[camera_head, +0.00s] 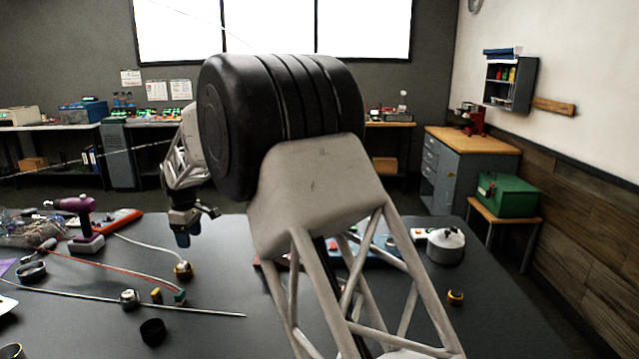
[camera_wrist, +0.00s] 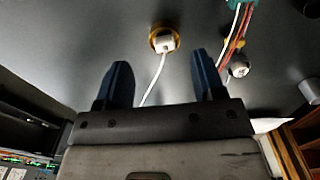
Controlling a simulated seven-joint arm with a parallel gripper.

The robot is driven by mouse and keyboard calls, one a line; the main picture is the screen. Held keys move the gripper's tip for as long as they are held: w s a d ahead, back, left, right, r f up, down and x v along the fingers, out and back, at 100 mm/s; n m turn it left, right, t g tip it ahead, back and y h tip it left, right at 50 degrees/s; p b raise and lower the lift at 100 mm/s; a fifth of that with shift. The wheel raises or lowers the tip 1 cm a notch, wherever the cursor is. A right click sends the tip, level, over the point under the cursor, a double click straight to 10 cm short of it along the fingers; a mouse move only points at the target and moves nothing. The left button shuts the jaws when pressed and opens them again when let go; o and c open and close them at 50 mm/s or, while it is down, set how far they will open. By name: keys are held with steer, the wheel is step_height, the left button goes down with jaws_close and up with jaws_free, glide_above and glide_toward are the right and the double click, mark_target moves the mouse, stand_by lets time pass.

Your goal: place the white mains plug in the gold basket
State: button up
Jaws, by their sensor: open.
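The gold basket (camera_head: 183,276) stands on the dark table, left of my arm. In the wrist view the basket (camera_wrist: 154,33) shows as a small gold ring. The white mains plug (camera_wrist: 166,43) sits within its rim, and its white cable runs out over the edge and down behind my gripper. In the head view the plug is too small to make out clearly. My gripper (camera_wrist: 160,60) is open, with nothing between its blue fingers. In the head view my gripper (camera_head: 184,240) hangs above the table, apart from the basket and beyond it.
A green connector (camera_head: 180,296) with red wires, a small yellow part (camera_head: 156,295) and a silver part (camera_head: 129,298) lie near the basket. A long metal rod (camera_head: 205,312) and a black cup (camera_head: 153,332) are nearer. A purple drill (camera_head: 85,225) stands at left.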

steer(key=s+d+r+m, duration=0.3)
steer(key=s+d+r, duration=0.25)
steer(key=d, duration=0.65)
steer(key=s+d+r+m+t, duration=0.1)
steer(key=s+d+r+m, duration=0.4)
steer(key=d, duration=0.8)
steer(key=s+d+r, duration=0.4)
steer(key=s+d, duration=0.2)
steer(key=d, duration=0.6)
steer(key=s+d+f+m, duration=0.1)
steer(key=s+d+m, duration=0.4)
steer(key=s+d, duration=1.05)
steer(key=s+d+f+m, duration=0.2)
steer(key=s+f, duration=0.1)
steer(key=s, duration=0.5)
steer(key=s+d+f+m+t, duration=0.1)
steer(key=s+d+f+m, duration=0.1)
steer(key=s, duration=0.7)
steer(key=shift+d+f, duration=0.65)
steer(key=shift+f, duration=0.1)
